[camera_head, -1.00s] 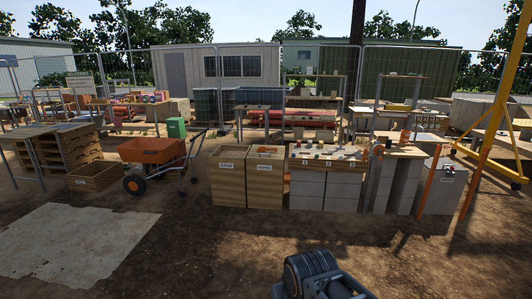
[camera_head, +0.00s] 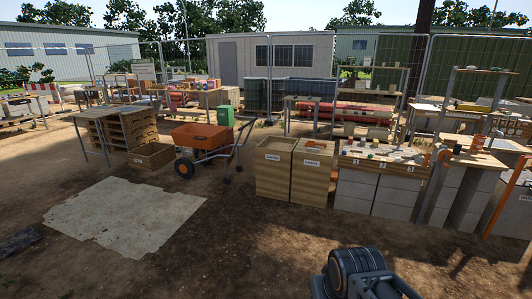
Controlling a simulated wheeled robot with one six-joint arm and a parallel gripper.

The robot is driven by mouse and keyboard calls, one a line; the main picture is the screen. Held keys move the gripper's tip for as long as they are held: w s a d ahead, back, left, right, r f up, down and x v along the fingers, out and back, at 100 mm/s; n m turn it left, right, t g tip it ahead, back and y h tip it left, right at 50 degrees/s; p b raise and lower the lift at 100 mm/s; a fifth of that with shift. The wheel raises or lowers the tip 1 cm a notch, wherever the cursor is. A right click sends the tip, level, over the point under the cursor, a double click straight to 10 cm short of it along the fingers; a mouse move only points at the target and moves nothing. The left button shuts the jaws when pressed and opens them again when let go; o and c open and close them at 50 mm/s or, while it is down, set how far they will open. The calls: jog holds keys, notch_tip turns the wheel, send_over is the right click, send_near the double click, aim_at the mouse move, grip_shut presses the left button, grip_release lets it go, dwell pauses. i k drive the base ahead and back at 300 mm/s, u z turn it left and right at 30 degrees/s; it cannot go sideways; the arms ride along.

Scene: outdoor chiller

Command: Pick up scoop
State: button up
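I cannot make out a scoop in this view; the things on the benches are too small to tell apart. Two tall wooden bins, a left one (camera_head: 273,174) and a right one (camera_head: 312,174), stand side by side near the middle, each with a white label I cannot read for certain. A workbench (camera_head: 371,193) of grey blocks right of them carries several small items and number labels on its front edge. Part of my arm shows at the bottom right; my gripper's fingers are not in view.
An orange wheelbarrow (camera_head: 200,137) stands left of the bins, with a low wooden crate (camera_head: 151,155) beside it. Stacked pallets (camera_head: 128,134) are farther left. A flat pale sheet (camera_head: 125,215) lies on the ground. Bare dirt in front is open. Fencing runs behind.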

aim_at(309, 144)
jog(key=u, duration=0.05)
jog(key=i, duration=2.15)
jog(key=z, duration=0.2)
jog(key=i, duration=2.35)
jog(key=z, duration=0.4)
jog(key=i, duration=1.4)
jog(key=z, duration=0.15)
